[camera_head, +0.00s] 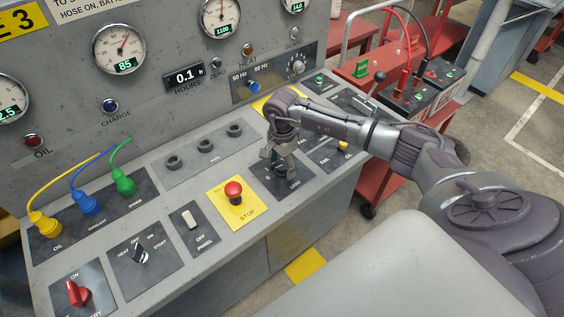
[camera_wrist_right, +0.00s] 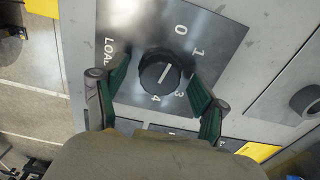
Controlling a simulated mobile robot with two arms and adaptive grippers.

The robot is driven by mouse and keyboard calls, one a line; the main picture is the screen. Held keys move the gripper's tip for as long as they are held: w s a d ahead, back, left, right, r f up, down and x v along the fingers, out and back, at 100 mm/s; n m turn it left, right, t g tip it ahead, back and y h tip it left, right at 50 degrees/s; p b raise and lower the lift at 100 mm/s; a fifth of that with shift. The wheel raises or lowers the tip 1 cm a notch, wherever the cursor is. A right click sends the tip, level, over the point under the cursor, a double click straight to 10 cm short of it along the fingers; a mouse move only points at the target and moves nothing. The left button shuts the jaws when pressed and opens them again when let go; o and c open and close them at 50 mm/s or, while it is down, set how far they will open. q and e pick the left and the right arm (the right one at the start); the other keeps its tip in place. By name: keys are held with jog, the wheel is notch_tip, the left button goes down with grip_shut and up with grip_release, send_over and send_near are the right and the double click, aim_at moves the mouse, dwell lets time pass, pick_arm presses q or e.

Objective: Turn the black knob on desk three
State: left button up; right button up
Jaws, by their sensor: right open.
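The black knob (camera_wrist_right: 160,72) sits on the dark load plate, marked LOAD with digits around it, in the right wrist view. A white line runs across its face. My right gripper (camera_wrist_right: 158,84) is open, with its green-padded fingers on either side of the knob; I cannot tell whether they touch it. In the head view my right gripper (camera_head: 281,165) reaches down over the load plate (camera_head: 307,183) and hides the knob. Another black knob (camera_head: 140,252), on the HEAT/ON/START plate, stands to the left. My left gripper is out of view.
A red stop button (camera_head: 233,191) on a yellow plate stands close left of my right gripper. A white panel switch (camera_head: 190,218), a red battery knob (camera_head: 78,293) and plugged cables (camera_head: 88,205) lie farther left. A red trolley (camera_head: 420,103) stands beyond the desk.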

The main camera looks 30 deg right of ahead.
jog(key=c, duration=1.2)
jog(key=shift+o, duration=0.2)
